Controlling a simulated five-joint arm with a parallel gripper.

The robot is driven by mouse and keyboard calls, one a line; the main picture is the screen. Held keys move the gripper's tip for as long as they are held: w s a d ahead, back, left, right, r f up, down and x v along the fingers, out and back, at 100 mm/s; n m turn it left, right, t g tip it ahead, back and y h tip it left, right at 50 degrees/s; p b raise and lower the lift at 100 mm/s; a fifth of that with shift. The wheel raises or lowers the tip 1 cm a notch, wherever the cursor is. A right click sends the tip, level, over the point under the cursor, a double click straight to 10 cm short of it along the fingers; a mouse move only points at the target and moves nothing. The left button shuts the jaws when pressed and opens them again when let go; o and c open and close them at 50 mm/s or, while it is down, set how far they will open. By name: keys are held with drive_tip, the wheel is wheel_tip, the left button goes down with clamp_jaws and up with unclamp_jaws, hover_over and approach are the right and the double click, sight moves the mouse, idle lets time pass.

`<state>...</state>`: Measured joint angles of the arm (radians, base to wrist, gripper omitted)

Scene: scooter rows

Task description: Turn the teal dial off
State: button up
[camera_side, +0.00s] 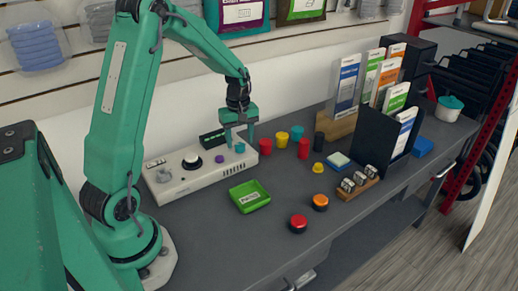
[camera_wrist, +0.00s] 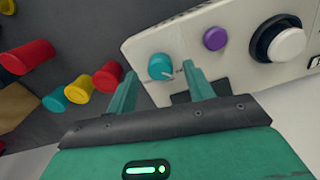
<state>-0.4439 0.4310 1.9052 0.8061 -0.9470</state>
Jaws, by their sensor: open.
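The teal dial (camera_side: 240,148) is a small round knob at the right end of a white control panel (camera_side: 205,180). In the wrist view the teal dial (camera_wrist: 160,66) shows a pale pointer mark at its lower right. My gripper (camera_side: 239,139) points down right at the dial. In the wrist view my gripper (camera_wrist: 160,72) is open, with one finger on each side of the dial. Gaps show between the fingers and the dial, and I cannot tell whether either one touches it. The panel's label near the dial is too small to read.
A purple knob (camera_wrist: 215,38) and a larger black-and-white knob (camera_wrist: 286,44) sit on the same panel. Several red, yellow and teal cylinders (camera_side: 265,146) stand just right of the panel. A green tray (camera_side: 237,205) lies in front.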

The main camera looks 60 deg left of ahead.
sight(241, 146)
drive_tip(key=shift+r, duration=3.15)
drive_tip(key=shift+r, duration=0.1)
drive_tip(key=shift+d+r, duration=0.15)
drive_tip(key=shift+d, duration=0.05)
drive_tip(key=s+d+r+m+t, duration=0.3)
drive_tip(key=s+d+r+m, duration=0.3)
drive_tip(key=d+r+m, duration=0.3)
drive_tip(key=s+d+r+m+t, duration=0.2)
drive_tip(key=s+d+m, duration=0.5)
drive_tip(key=s+d, duration=0.2)
drive_tip(key=shift+s+t, duration=0.3)
drive_tip(key=shift+s, duration=0.6)
